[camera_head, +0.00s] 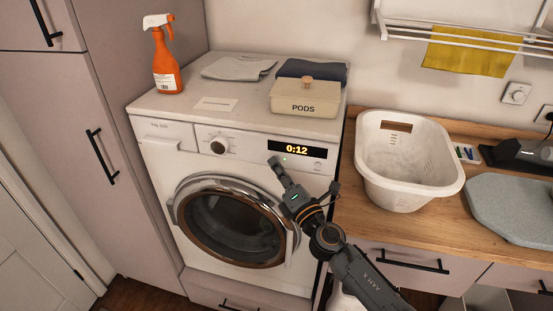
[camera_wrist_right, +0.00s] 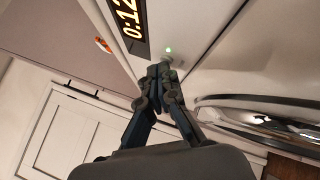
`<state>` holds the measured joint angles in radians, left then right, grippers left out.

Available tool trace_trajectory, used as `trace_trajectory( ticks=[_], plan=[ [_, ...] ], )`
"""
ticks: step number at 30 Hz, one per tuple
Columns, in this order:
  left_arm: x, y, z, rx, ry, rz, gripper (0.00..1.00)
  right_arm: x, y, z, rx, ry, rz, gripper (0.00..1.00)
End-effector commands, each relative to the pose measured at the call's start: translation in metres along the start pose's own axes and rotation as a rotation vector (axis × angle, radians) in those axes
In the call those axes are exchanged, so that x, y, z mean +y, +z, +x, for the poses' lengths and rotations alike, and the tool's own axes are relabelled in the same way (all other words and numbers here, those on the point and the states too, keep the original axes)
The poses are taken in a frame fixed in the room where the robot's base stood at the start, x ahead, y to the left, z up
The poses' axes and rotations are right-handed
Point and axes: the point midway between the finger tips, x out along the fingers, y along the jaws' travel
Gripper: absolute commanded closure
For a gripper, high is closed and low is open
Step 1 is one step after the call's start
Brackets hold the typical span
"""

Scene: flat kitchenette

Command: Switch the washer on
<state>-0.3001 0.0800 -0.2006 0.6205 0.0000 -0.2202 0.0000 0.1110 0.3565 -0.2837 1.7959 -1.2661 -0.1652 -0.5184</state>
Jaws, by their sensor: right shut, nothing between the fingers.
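The white washer (camera_head: 165,157) stands against the wall with its round door (camera_head: 235,225) shut. Its display (camera_head: 297,149) is lit and reads 0:12, and a dial (camera_head: 218,146) sits to the left of it. My left gripper is not in view.
On the washer top are an orange spray bottle (camera_head: 166,65), a PODS box (camera_head: 304,100) and folded cloths (camera_head: 238,68). A white laundry basket (camera_head: 405,165) stands on the wooden counter (camera_head: 415,232) at right. A tall cabinet (camera_head: 60,105) borders the left side.

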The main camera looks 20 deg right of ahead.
Motion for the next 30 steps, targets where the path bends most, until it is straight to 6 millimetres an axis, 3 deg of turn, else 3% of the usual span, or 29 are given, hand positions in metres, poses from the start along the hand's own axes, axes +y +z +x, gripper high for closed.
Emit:
trace_trajectory(
  ticks=[17, 30],
  plan=[
    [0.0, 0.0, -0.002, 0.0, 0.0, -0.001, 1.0, 0.007, -0.006, -0.009, 0.0, 0.0, 0.001, 1.0],
    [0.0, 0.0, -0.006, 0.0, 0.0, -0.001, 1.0, 0.028, -0.027, -0.038, 0.001, -0.001, 0.003, 1.0]
  ],
)
